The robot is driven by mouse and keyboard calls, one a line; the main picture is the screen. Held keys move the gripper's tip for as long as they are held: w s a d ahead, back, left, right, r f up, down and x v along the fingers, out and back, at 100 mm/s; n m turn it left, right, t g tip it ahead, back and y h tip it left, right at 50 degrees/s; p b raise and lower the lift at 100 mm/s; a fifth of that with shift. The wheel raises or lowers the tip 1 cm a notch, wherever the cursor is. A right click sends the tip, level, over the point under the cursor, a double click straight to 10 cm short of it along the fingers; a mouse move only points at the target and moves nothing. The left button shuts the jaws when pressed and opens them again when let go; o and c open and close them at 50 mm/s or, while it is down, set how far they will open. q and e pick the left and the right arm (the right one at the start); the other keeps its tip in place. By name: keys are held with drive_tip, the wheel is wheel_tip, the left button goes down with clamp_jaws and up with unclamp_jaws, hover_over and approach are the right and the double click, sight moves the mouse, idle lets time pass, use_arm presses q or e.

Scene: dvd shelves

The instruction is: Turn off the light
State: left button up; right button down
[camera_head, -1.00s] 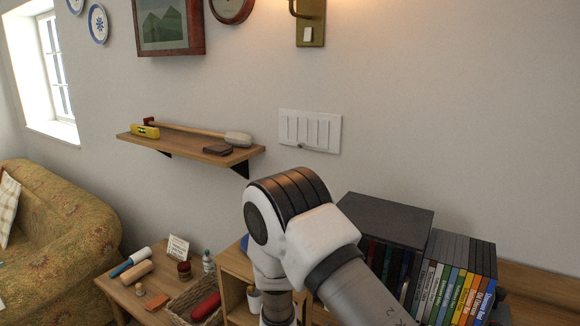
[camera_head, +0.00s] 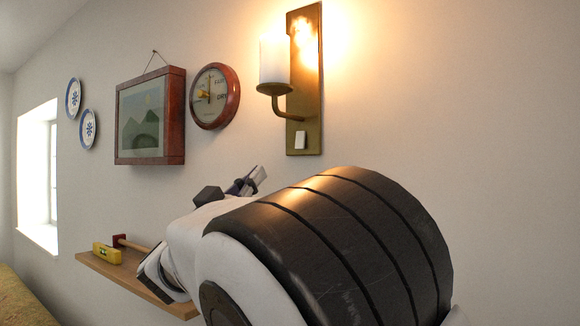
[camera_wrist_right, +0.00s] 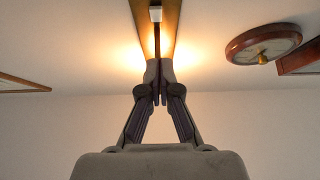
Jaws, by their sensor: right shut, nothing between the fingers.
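The wall light (camera_head: 305,75) is lit, a brass plate with a white candle-like tube (camera_head: 274,62) on an arm. A small white switch (camera_head: 300,139) sits low on its plate. My right gripper (camera_head: 252,178) is in front of the wall, left of and below the switch in the head view. In the right wrist view the gripper (camera_wrist_right: 159,82) is shut and empty, its tips pointing toward the brass plate (camera_wrist_right: 172,22). The switch (camera_wrist_right: 155,14) shows beyond the tips there, apart from them in the picture. The exact gap is unclear. My left gripper is out of view.
A round clock (camera_head: 215,96) and a framed picture (camera_head: 151,117) hang left of the light, with plates (camera_head: 88,129) further left. A wooden shelf (camera_head: 125,272) with a yellow level (camera_head: 106,253) is below, partly behind my arm. The wall right of the light is bare.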

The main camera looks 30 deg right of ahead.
sight(299, 139)
drive_tip(key=p+x, duration=0.2)
drive_tip(key=x, duration=0.2)
drive_tip(key=p+x, duration=0.2)
drive_tip(key=x, duration=0.2)
drive_tip(key=d+f+p+x, duration=0.1)
drive_tip(key=p+x, duration=0.1)
drive_tip(key=x, duration=0.2)
drive_tip(key=shift+d+r, duration=0.1)
drive_tip(key=shift+d, duration=0.1)
drive_tip(key=shift+w+d, duration=0.1)
drive_tip(key=shift+d, duration=0.1)
